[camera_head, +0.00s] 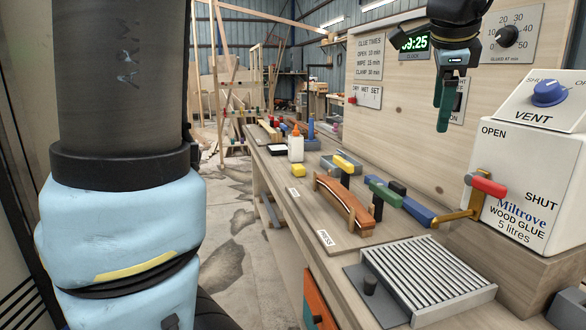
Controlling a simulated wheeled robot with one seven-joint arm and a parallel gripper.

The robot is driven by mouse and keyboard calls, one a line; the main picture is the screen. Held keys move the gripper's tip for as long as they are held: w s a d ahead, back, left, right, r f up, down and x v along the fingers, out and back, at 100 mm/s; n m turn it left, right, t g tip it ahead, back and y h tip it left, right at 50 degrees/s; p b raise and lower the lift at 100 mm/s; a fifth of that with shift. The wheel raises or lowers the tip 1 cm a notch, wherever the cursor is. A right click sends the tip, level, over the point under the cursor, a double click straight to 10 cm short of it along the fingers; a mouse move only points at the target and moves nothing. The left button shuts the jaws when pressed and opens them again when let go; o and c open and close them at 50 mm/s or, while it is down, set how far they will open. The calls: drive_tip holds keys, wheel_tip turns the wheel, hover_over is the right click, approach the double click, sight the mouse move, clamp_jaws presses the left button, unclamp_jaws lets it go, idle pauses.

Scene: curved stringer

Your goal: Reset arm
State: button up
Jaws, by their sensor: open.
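My gripper (444,105) hangs at the upper right in the head view, pointing down in front of the wooden back panel. It has dark green fingers and holds nothing that I can see. It is well above the bench and apart from everything on it. The gap between the fingers is hard to see from this side. My large black and light-blue arm links fill the left of the view and hide part of the floor.
The bench (264,168) carries a curved wooden stringer (343,204) with clamps, a white glue bottle (296,147) and a slatted grey tray (428,278). A white glue dispenser (522,205) with a red-handled lever (488,186) stands at right. A clock (414,43) hangs on the panel.

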drive_tip(key=w+a+f+n+g+y+p, duration=0.1)
drive_tip(key=w+a+f+n, duration=0.3)
drive_tip(key=a+f, duration=0.5)
drive_tip(key=w+a+f+n+g+y, duration=0.1)
drive_tip(key=a+f+n, duration=0.55)
drive_tip(key=a, duration=0.45)
drive_tip(key=s+a+f+n+g, duration=0.1)
drive_tip(key=s+a+f+n, duration=0.2)
drive_tip(key=a+f+n, duration=0.2)
drive_tip(key=s+a+f+n+p, duration=0.1)
drive_tip(key=s+a+f+n, duration=0.3)
drive_tip(key=a, duration=0.6)
drive_tip(key=shift+f+n+g+y, duration=0.4)
drive_tip(key=shift+n, duration=0.35)
drive_tip(key=shift+c, duration=0.2)
